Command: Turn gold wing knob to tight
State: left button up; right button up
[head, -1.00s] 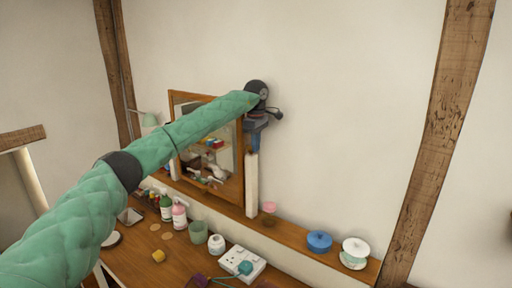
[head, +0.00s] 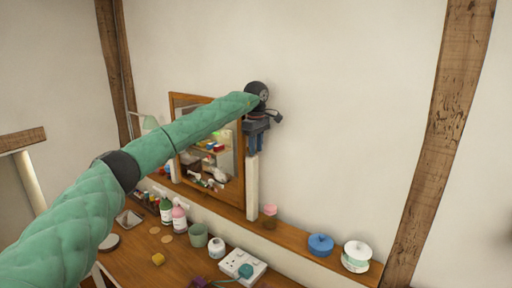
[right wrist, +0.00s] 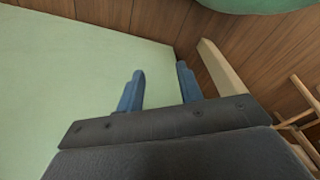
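The gold wing knob is not visible; the area beside the mirror's upper right edge is covered by my left gripper. The wooden-framed mirror (head: 241,185) stands on the shelf against the wall, with a white post (head: 252,190) at its right side. My left gripper (head: 256,151) points down at the top of this post, its blue fingers close to it. Whether they are shut or touching anything cannot be told. My right gripper (right wrist: 160,70) shows in the right wrist view with its two blue fingers apart and nothing between them.
The shelf holds a pink-topped jar (head: 269,216), a blue lidded pot (head: 320,245) and a white lidded pot (head: 356,256). Bottles, a green cup (head: 198,235) and a socket strip (head: 243,266) stand on the desk below. The wall right of the gripper is bare.

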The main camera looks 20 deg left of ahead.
pick_arm(q)
jog(key=shift+r, duration=0.1)
